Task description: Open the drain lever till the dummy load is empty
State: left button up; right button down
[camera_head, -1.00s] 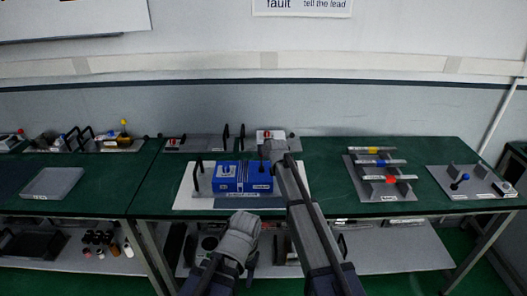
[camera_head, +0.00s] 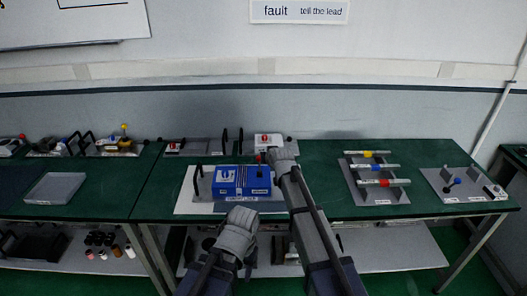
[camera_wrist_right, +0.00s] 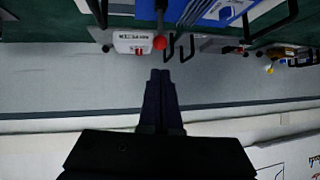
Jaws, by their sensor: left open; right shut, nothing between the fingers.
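A blue box unit (camera_head: 228,184), which looks like the dummy load, stands on a pale board at the front of the bench; its label is too small to read. A red ball knob (camera_head: 258,158) shows just behind it, and in the right wrist view the red knob (camera_wrist_right: 160,43) sits on a thin rod. My right gripper (camera_head: 276,153) is just right of the knob; in the wrist view it (camera_wrist_right: 160,74) is shut and empty, apart from the knob. My left gripper (camera_head: 242,220) is open and empty, in front of the bench edge.
A white box (camera_head: 268,140) stands behind at the back of the bench. Black handles (camera_head: 198,178) rise left of the blue unit. A rack with coloured rods (camera_head: 376,182) stands to the right, and a grey tray (camera_head: 55,187) lies far left.

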pick_arm(q)
notch_tip(320, 180, up, 2)
jog(key=shift+r+p, duration=0.2)
jog(key=shift+p, duration=0.5)
pick_arm(e)
jog(key=v, duration=0.4)
jog(key=shift+s, duration=0.1)
